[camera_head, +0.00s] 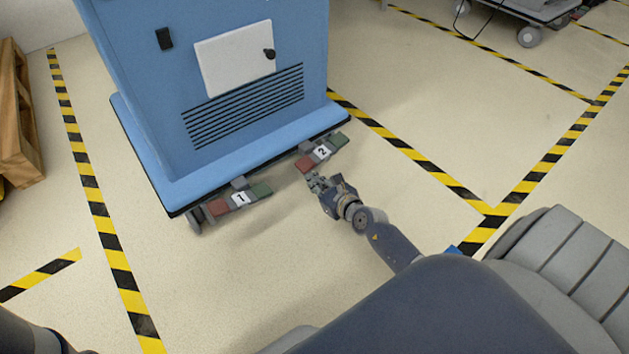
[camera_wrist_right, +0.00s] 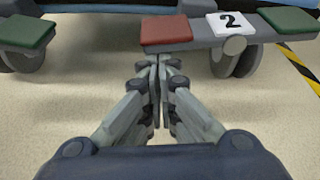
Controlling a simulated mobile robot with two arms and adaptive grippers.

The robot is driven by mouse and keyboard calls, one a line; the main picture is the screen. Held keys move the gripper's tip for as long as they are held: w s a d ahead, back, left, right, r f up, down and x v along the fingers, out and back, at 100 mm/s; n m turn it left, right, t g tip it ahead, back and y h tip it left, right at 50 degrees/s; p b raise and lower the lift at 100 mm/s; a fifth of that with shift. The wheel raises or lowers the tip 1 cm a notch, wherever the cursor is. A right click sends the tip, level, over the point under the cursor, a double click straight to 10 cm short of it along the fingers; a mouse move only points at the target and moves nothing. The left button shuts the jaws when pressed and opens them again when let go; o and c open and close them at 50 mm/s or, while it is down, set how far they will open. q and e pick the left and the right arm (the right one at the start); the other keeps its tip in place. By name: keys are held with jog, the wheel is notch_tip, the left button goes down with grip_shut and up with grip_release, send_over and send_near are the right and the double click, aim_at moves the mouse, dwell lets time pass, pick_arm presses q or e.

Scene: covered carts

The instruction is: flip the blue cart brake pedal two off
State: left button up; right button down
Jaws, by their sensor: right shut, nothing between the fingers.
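The blue cart (camera_head: 150,95) stands upper left in the head view. Brake pedal two (camera_head: 322,151) is at its front right edge, with a red pad at left, a white label "2" and a green pad at right. In the right wrist view pedal two shows its red pad (camera_wrist_right: 166,29), label (camera_wrist_right: 231,24) and green pad (camera_wrist_right: 289,20). My right gripper (camera_head: 314,181) is shut and empty, just in front of and below the red pad; in the right wrist view its fingertips (camera_wrist_right: 155,62) point at it. I cannot tell whether they touch. My left gripper is out of view.
Brake pedal one (camera_head: 240,198) is left of pedal two on the same cart edge. A caster (camera_wrist_right: 235,58) hangs under pedal two. A wooden pallet (camera_head: 17,120) is at far left. Another cart (camera_head: 525,12) is at the top right. The floor around my right gripper is clear.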

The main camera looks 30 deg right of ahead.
aim_at(307, 174)
jog(key=shift+a+r+m+y+p, duration=0.2)
jog(key=shift+r+m+y+p, duration=0.25)
jog(key=shift+r+m, duration=0.3)
jog(key=shift+a+r+m+y+p, duration=0.15)
jog(key=shift+r+m+y+p, duration=0.25)
jog(key=shift+r+m, duration=0.35)
jog(key=shift+y, duration=0.25)
